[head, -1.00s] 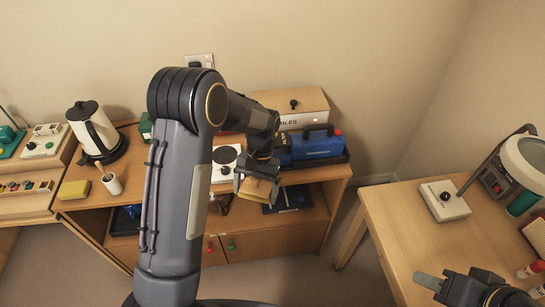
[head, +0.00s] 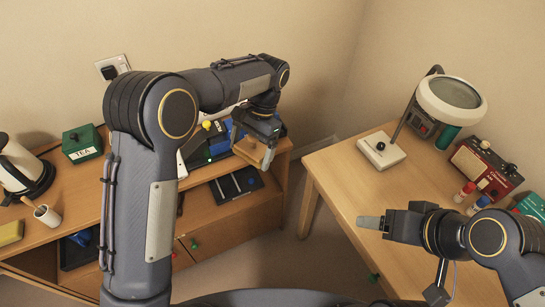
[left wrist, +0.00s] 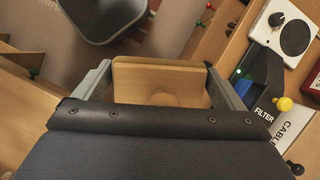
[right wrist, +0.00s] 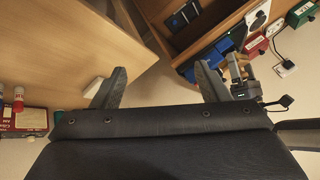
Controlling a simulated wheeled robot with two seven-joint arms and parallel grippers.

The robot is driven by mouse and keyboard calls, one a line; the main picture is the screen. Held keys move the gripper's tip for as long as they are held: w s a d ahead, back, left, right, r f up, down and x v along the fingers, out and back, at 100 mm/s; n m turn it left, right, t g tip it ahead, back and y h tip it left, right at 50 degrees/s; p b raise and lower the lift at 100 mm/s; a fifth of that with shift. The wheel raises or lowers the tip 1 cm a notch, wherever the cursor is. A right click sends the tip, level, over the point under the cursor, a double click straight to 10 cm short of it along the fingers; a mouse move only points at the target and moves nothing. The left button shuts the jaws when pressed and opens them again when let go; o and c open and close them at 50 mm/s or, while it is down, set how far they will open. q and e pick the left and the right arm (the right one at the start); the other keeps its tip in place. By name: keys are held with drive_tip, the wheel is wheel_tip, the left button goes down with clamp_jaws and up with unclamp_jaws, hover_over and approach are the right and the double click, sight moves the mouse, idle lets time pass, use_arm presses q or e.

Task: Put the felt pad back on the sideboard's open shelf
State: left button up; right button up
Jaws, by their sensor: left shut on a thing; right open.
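My left gripper (head: 255,143) is shut on a tan, wood-coloured block, which I take to be the felt pad (head: 251,153). In the left wrist view the pad (left wrist: 160,82) sits between the two fingers, its broad tan face and a rounded part showing. The gripper holds it in the air by the front right of the sideboard (head: 220,230). The open shelf (head: 217,205) lies below the top, with a dark flat tray (head: 237,187) on it; the pad looks higher than the shelf. My right gripper (head: 372,222) is open and empty, near the desk.
The sideboard top carries a green TEA box (head: 82,144), a kettle (head: 22,165), a cup (head: 47,215) and a yellow block (head: 10,232). The desk (head: 345,185) at right holds a magnifier lamp (head: 452,95) and a red device (head: 486,168). Floor shows between sideboard and desk.

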drive_tip(key=o, duration=0.3)
drive_tip(key=w+d+f+n+t+h, duration=0.1)
drive_tip(key=w+d+h, duration=0.1)
drive_tip(key=w, duration=0.5)
drive_tip(key=shift+d+h, duration=0.3)
drive_tip(key=shift+d, duration=0.3)
drive_tip(key=n+y, duration=1)
approach(261, 153)
drive_tip(key=shift+t, duration=0.4)
drive_tip(key=x, duration=1)
drive_tip(key=shift+s+f, duration=0.2)
drive_tip(key=shift+f, duration=0.25)
